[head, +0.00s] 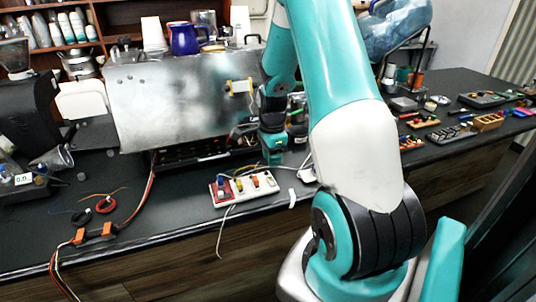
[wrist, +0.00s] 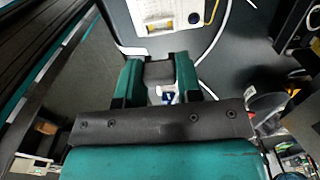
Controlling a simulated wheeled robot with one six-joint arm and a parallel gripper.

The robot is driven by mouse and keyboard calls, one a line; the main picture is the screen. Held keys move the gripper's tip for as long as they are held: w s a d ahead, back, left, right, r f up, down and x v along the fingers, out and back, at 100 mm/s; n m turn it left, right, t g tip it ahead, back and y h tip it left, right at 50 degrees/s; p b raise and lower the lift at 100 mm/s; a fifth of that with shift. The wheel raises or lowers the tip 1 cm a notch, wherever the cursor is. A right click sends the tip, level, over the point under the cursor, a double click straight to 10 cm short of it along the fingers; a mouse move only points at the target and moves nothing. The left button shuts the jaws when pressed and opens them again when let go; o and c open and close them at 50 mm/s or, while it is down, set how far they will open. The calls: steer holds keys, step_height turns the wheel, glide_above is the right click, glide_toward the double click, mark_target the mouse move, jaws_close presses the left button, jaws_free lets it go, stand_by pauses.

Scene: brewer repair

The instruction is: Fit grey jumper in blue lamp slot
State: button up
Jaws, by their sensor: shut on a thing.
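My gripper (wrist: 158,66) is shut on a small grey block, the grey jumper (wrist: 158,74), which sits between its two teal fingers in the wrist view. In the head view my gripper (head: 272,158) points down just behind the lamp board (head: 250,197), and the jumper cannot be made out there. The board is white with a red left end and a row of coloured parts. A blue part (head: 221,181) is at its left end, with yellow and orange parts to the right. In the wrist view the white board (wrist: 143,16) is beyond the fingertips, apart from the jumper. I cannot make out the blue slot itself.
The brewer's large metal body (head: 180,100) stands behind the board. Loose wires and an orange clamp (head: 94,234) lie at the left. A white cable runs over the counter's front edge. Small tools and parts (head: 452,132) lie at the right.

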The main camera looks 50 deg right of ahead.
mark_target(272, 182)
step_height(272, 182, down, 6)
steer(key=b, duration=0.4)
steer(key=shift+b, duration=0.3)
steer(key=shift+r+p, duration=0.3)
steer(key=shift+r, duration=0.1)
steer(key=shift+f, duration=0.75)
stand_by(0.9)
stand_by(0.6)
steer(key=o, duration=1)
steer(key=shift+c, duration=0.2)
steer(key=shift+r, duration=0.1)
step_height(272, 182, up, 17)
steer(key=b, duration=0.1)
steer(key=shift+b, duration=0.4)
